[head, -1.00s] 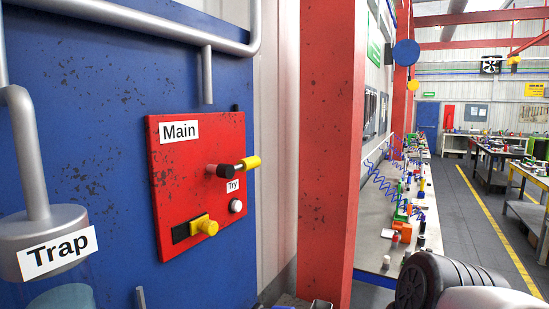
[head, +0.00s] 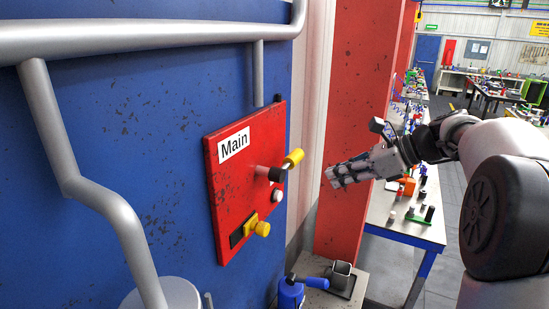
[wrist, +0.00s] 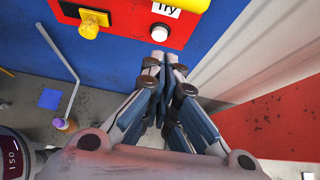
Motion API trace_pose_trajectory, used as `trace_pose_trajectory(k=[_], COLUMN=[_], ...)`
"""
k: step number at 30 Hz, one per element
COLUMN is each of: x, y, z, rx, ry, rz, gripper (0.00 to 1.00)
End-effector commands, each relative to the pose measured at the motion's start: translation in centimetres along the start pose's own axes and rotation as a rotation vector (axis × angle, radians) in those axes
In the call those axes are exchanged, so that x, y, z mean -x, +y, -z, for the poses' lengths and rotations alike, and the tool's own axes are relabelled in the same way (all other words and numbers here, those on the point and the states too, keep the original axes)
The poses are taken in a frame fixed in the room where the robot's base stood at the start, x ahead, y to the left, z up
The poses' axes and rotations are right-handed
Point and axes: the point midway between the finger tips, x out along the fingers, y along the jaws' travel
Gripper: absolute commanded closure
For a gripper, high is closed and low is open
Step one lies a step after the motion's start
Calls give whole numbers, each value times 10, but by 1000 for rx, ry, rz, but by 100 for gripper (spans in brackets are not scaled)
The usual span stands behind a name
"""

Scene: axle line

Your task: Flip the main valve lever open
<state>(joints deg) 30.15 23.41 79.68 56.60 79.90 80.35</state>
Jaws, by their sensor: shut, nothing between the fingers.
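The red panel (head: 232,180) labelled "Main" is mounted on the blue wall. Its lever (head: 293,159) has a yellow grip on a black hub with a pale shaft, and the grip points right and slightly up. A yellow knob (head: 262,228) sits on a dark slot below, and a white button (head: 277,195) lies between them. My gripper (head: 331,178) is shut and empty, to the right of the lever and apart from it. In the wrist view the fingertips (wrist: 165,58) are together just below the white button (wrist: 160,33); a bit of yellow (wrist: 193,4) shows at the top edge.
A grey pipe (head: 100,205) runs down the blue wall at left. A red column (head: 355,120) stands behind my gripper, and a workbench (head: 405,228) with small parts lies beyond. A blue-handled fitting (head: 292,292) and a square tube (head: 341,275) stand below the panel.

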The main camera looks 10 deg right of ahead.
Motion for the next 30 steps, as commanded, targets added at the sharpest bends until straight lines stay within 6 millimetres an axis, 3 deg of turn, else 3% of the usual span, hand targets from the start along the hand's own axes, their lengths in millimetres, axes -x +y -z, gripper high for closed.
trace_pose_trajectory(k=[17,23,30], x=[-4,-35,-87], y=[-3,-2,-3], z=[0,0,-1], rx=[-14,-14,-14], ry=[-6,-5,-5], rz=[2,-2,-1], gripper=[100,100,100])
